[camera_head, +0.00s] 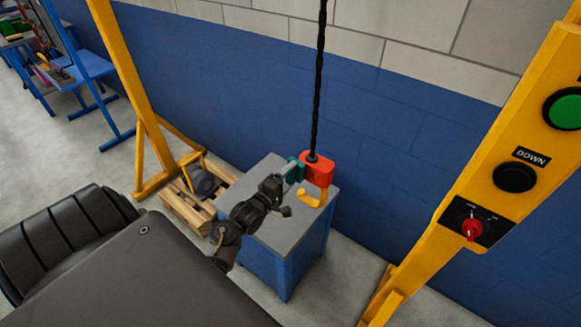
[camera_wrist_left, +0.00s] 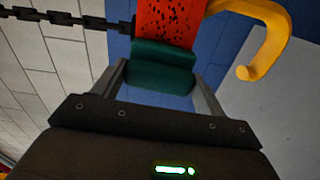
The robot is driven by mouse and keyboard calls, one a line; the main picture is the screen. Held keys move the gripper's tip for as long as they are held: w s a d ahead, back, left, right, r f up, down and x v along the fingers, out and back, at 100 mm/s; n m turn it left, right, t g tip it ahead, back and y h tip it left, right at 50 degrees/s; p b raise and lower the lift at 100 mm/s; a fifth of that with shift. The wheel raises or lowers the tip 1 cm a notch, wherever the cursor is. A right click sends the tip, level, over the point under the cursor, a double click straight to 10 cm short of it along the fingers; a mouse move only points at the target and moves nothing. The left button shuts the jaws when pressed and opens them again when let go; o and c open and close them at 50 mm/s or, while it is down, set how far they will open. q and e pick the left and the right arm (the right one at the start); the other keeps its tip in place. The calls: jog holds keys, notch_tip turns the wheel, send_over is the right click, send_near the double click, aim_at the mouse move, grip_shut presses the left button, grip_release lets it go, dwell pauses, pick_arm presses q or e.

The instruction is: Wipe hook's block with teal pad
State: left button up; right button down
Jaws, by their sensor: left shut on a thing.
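The hook's block (camera_head: 319,167) is red and hangs on a dark chain (camera_head: 318,90) above a grey-topped cabinet, with the yellow hook (camera_head: 314,200) below it. My left gripper (camera_head: 285,183) is shut on the teal pad (camera_head: 295,172) at the block's left side. In the left wrist view the teal pad (camera_wrist_left: 160,68) sits between the fingers and appears to touch the block (camera_wrist_left: 172,22). Dark specks cover the block's face there. The hook (camera_wrist_left: 268,35) shows at the upper right. My right gripper is not in view.
The blue cabinet (camera_head: 270,262) with its grey top stands below the hook. A wooden pallet (camera_head: 190,212) with a dark round thing lies to its left. A yellow post (camera_head: 465,180) with a DOWN button and red switch stands at the right. A blue brick wall is behind.

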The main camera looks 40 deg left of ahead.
pick_arm(q)
jog(key=shift+s+p, duration=0.45)
jog(key=shift+s, duration=0.1)
jog(key=s+p, duration=0.1)
jog(key=s, duration=0.2)
jog(key=shift+s+r+p, duration=0.1)
jog(key=shift+s+p, duration=0.25)
jog(key=shift+p, duration=0.05)
jog(key=shift+s, duration=0.6)
jog(key=s+p, duration=0.2)
jog(key=s, duration=0.1)
jog(key=shift+d, duration=0.1)
